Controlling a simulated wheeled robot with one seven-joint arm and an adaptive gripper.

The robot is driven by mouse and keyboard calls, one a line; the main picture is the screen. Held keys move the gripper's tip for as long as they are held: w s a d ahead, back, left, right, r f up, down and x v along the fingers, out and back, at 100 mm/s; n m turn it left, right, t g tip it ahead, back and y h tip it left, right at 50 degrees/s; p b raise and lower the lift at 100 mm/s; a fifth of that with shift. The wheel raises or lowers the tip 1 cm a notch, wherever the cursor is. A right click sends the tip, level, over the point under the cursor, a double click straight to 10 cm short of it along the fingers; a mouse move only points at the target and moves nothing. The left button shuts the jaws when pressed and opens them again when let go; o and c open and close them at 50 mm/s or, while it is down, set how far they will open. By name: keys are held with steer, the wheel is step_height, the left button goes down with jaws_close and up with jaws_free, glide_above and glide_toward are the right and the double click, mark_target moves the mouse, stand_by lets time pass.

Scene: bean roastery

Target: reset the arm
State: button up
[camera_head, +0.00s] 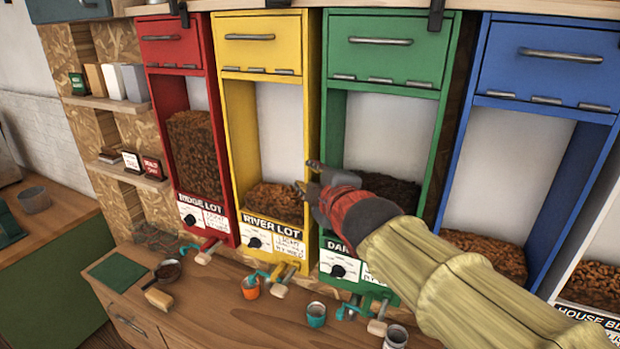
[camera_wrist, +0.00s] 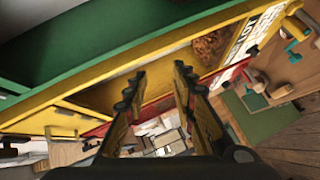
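My gripper (camera_head: 308,177) is raised in front of the bean dispensers, between the yellow dispenser (camera_head: 234,120) and the green dispenser (camera_head: 332,130) in the head view. My arm, in a pale ribbed sleeve, reaches in from the lower right and hides part of the green and blue fronts. In the wrist view the two fingers of my gripper (camera_wrist: 160,82) stand apart with nothing between them. The gripper is open and empty. Whether it touches a dispenser frame cannot be told.
A red dispenser (camera_head: 225,180) and a blue dispenser (camera_head: 488,80) flank these. Small shelves hang at left.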

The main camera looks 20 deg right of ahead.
steer(key=s+d+f+m+g+h+b, duration=0.1)
steer(key=s+d+f+m+g, duration=0.15)
steer(key=s+f+m, duration=0.35)
steer(key=s+d+f+m+g+h, duration=0.1)
steer(key=s+f+m+g, duration=0.2)
steer(key=f, duration=0.6)
steer(key=s+a+f+m+g+y+b, duration=0.1)
steer(key=s+a+f+m+g+b, duration=0.1)
steer(key=s+f+b, duration=0.3)
steer(key=s+a+f+m+g+y+b, duration=0.1)
steer(key=s+f+b, duration=0.4)
steer(key=s+f, duration=0.7)
steer(key=shift+s+a+m+g+b, duration=0.35)
steer(key=shift+s+m+g, duration=0.25)
steer(key=shift+m, duration=0.5)
steer(key=shift+o, duration=0.2)
steer(key=shift+r, duration=0.15)
